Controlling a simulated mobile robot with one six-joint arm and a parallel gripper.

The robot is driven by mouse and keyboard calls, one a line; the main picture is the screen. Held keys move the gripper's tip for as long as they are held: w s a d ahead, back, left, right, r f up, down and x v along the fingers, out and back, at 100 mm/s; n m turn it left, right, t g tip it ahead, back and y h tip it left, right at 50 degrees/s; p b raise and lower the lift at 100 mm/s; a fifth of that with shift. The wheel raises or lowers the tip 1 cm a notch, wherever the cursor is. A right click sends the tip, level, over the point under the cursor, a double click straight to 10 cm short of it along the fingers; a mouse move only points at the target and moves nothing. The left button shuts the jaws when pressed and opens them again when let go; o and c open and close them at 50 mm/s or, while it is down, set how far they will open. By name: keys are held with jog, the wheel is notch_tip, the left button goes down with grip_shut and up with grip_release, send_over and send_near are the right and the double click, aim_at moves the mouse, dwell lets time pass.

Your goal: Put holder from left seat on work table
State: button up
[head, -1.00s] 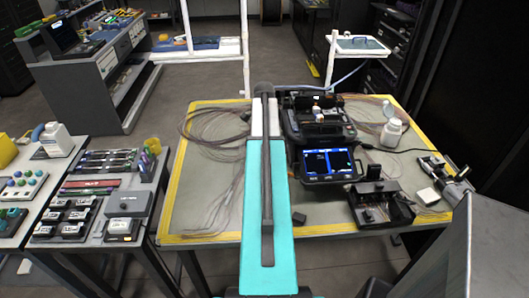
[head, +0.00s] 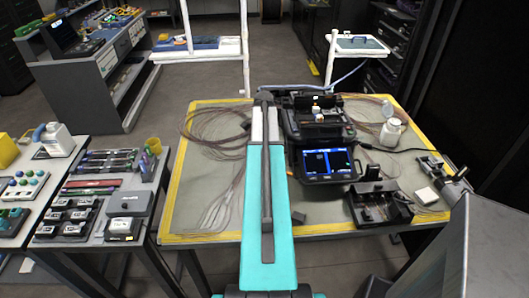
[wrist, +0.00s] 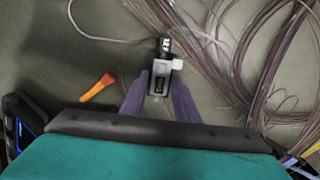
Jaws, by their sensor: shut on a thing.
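In the wrist view, the holder (wrist: 158,80) is a small grey block with a dark slot, a black end and a white tab on its right side. My gripper (wrist: 160,90) is shut on it, with a purple-grey finger along each side. The green mat of the work table (wrist: 215,90) lies below it; I cannot tell whether the holder touches the mat. In the head view, my own arm hides the gripper and the holder. The black splicer (head: 318,130) stands on the work table (head: 205,220), right of my arm; its left seat is not clearly visible.
Loose fibre cables (head: 215,125) lie left of my arm. An orange tool (wrist: 98,88) lies on the mat near the holder. The mat's front left is mostly clear.

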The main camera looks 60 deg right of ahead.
jog(key=o, duration=1.1)
jog(key=shift+f, duration=0.1)
jog(key=shift+r, duration=0.2)
jog(key=shift+r+b, duration=1.3)
jog(key=shift+r, duration=4.65)
